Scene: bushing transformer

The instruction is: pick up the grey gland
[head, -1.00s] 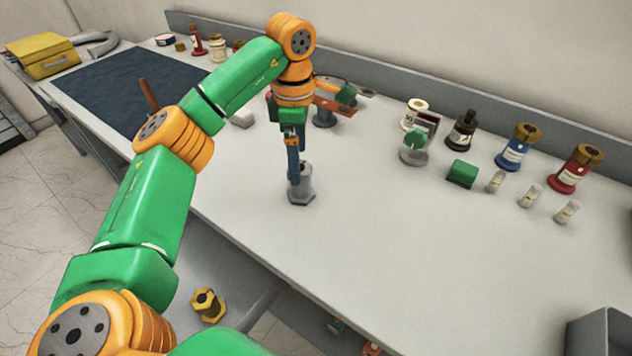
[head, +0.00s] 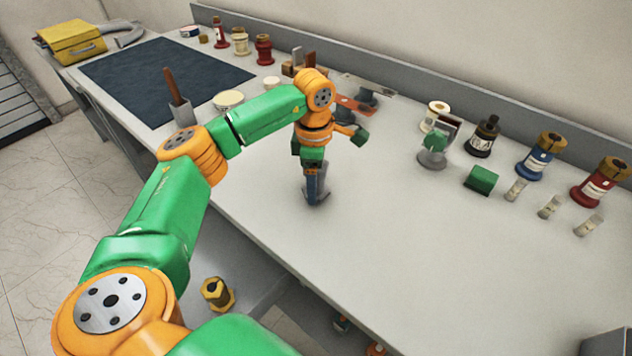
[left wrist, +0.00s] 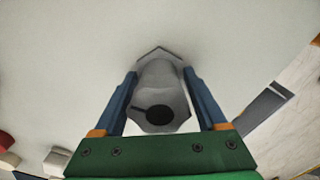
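The grey gland (head: 324,195) stands upright on the white table, partly hidden behind my left gripper in the head view. My left gripper (head: 314,196) points down at it, with its blue fingers low around the gland. In the left wrist view the gland (left wrist: 160,85) lies between the two fingers of the left gripper (left wrist: 160,74), with its dark round opening toward the camera. The fingers are spread, one on each side, with narrow gaps seeming to show beside the gland. My right gripper is not in view.
A dark mat (head: 165,78) lies at the left. The table's front middle is clear.

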